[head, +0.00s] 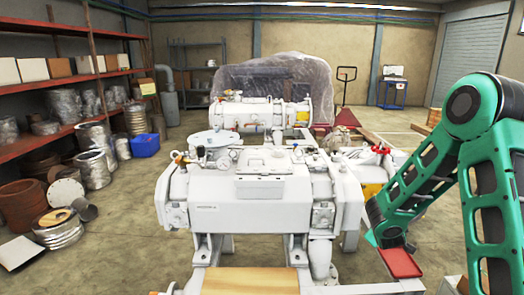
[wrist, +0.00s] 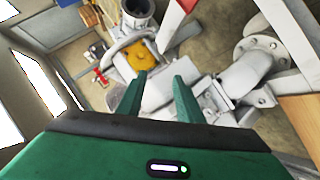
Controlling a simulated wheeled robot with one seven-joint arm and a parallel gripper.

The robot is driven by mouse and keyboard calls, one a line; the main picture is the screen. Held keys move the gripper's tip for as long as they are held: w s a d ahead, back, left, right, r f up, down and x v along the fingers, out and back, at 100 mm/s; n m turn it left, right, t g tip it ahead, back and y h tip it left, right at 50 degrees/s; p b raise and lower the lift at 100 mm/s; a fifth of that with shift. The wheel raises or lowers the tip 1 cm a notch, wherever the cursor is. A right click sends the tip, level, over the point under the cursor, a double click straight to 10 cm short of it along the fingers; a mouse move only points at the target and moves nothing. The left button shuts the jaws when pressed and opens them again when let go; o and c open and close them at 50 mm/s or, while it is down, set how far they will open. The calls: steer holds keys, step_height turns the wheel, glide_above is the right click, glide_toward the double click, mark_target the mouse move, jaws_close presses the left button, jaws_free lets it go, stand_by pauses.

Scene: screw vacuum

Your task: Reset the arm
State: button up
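My green arm (head: 415,180) is bent at the right of the head view, with its elbow high and one link slanting down to the left. It is beside the right end of the white screw vacuum machine (head: 262,200). My gripper (wrist: 159,78) shows in the wrist view as two green fingers standing apart, with nothing held between them. White machine parts lie beyond the fingers, with a yellow-orange round face (wrist: 140,57) just past the left fingertip. I cannot make out the fingers in the head view.
A red flat piece (head: 400,262) is just below my arm's lower end. A second white machine (head: 262,112) stands behind the first. Red-framed shelves (head: 65,75) and metal drums (head: 95,175) line the left. Open floor (head: 120,225) lies left of the machine.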

steer(key=s+d+r+m+g, duration=0.2)
steer(key=s+d+r, duration=0.1)
steer(key=s, duration=0.4)
steer(key=s+d+r+m+g, duration=0.2)
steer(key=s+r+m, duration=0.1)
steer(key=s, duration=0.3)
steer(key=s+d+r+m+g, duration=0.2)
steer(key=s+d+r, duration=0.1)
steer(key=s, duration=0.4)
steer(key=s+a+r+m+g+y, duration=0.1)
steer(key=s+a+m, duration=0.1)
steer(key=s, duration=0.7)
steer(key=s+a+r+m+g+y, duration=0.1)
steer(key=s+a, duration=0.3)
steer(key=s, duration=0.5)
steer(key=s+a+r+m+g+y, duration=0.2)
steer(key=s+a+r+g+y, duration=0.1)
steer(key=s, duration=0.6)
steer(key=shift+a+r+m, duration=0.15)
steer(key=shift+a+m, duration=0.15)
steer(key=shift+a, duration=0.25)
steer(key=shift+w+f, duration=0.25)
steer(key=shift+w, duration=0.3)
